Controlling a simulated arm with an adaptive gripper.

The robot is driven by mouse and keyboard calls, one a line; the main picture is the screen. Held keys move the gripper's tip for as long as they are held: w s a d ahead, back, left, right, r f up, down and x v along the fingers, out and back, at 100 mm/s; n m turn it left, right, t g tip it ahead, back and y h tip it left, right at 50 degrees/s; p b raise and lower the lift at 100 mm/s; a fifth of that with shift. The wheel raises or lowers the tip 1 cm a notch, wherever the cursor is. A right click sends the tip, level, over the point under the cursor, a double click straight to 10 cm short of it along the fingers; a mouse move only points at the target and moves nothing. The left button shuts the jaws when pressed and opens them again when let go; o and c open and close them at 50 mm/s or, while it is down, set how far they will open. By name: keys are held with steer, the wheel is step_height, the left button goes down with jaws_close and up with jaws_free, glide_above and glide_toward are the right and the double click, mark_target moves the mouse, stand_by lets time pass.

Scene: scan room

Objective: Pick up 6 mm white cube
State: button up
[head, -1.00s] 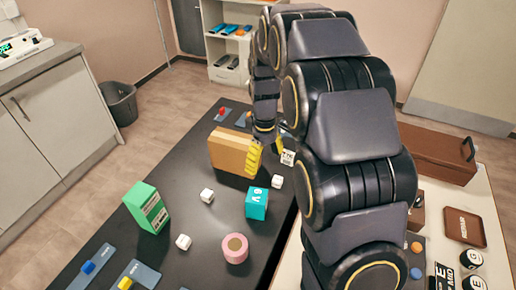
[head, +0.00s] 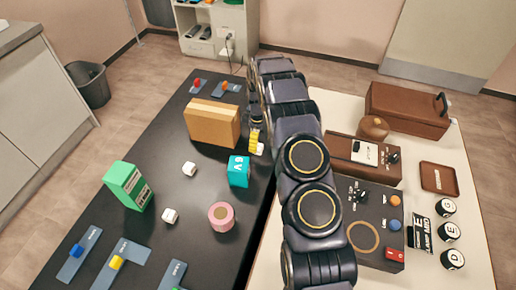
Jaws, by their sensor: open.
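A third white cube (head: 261,149) shows partly beside my gripper's yellow fingers, near the table's right edge. My gripper (head: 254,145) points down there and is open. The fingers hide part of that cube, so I cannot tell whether they touch it. I cannot read a size on any cube.
A teal block (head: 238,171), pink roll (head: 221,216), cardboard box (head: 212,123) and green box (head: 128,185) stand on the black table (head: 150,255). The white table (head: 330,113) at right holds a brown case (head: 405,108), a control panel (head: 372,215) and black balls.

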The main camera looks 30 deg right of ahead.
step_height(320, 180, down, 4)
steer(key=shift+w+d+f, duration=0.1)
steer(key=shift+d+f, duration=0.05)
steer(key=shift+f, duration=0.1)
steer(key=c, duration=1.1)
